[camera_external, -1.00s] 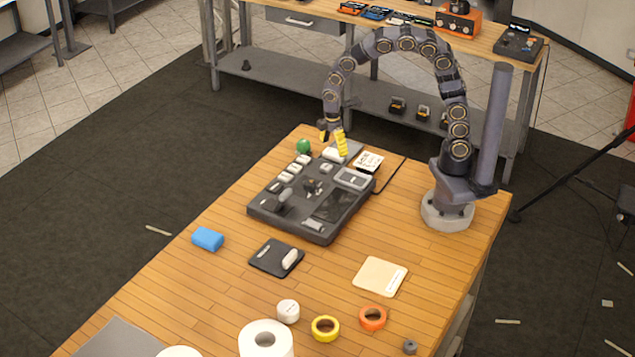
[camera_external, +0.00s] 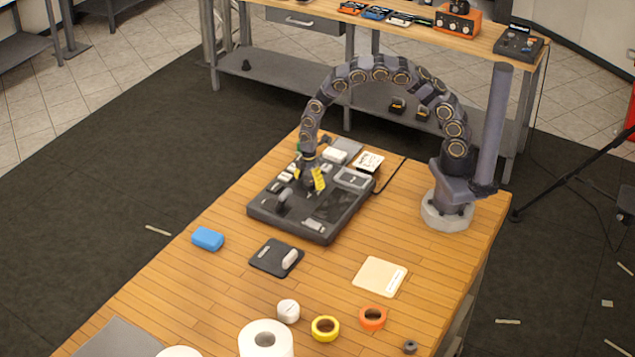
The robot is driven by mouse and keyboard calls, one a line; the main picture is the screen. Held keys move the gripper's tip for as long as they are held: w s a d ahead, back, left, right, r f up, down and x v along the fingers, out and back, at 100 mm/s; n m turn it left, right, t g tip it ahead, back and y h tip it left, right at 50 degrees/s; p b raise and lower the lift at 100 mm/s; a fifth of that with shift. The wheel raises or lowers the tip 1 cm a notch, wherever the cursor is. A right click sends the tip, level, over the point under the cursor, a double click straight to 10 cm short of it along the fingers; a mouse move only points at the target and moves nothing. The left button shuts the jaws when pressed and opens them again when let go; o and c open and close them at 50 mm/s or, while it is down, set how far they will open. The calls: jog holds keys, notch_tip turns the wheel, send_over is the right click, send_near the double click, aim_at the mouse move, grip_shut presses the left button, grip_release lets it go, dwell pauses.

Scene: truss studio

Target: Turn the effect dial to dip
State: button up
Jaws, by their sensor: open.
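The dark grey control console (camera_external: 292,224) lies on the wooden table, with a row of white keys along its left side and levers and small controls on top. My gripper (camera_external: 309,190) is over the middle of the console, pointing down, with yellow fingers apart. It covers the small dark knob-like control there, so I cannot see the dial or its setting. I cannot tell whether the fingers touch the console. A dark lever (camera_external: 284,196) stands left of the gripper.
A light grey box (camera_external: 353,179) sits at the console's right side. A blue block (camera_external: 208,239), a black pad (camera_external: 270,262), and tape rolls stand in front. Bare table lies between them.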

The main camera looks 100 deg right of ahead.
jog(key=shift+f, duration=0.4)
jog(key=c, duration=1.1)
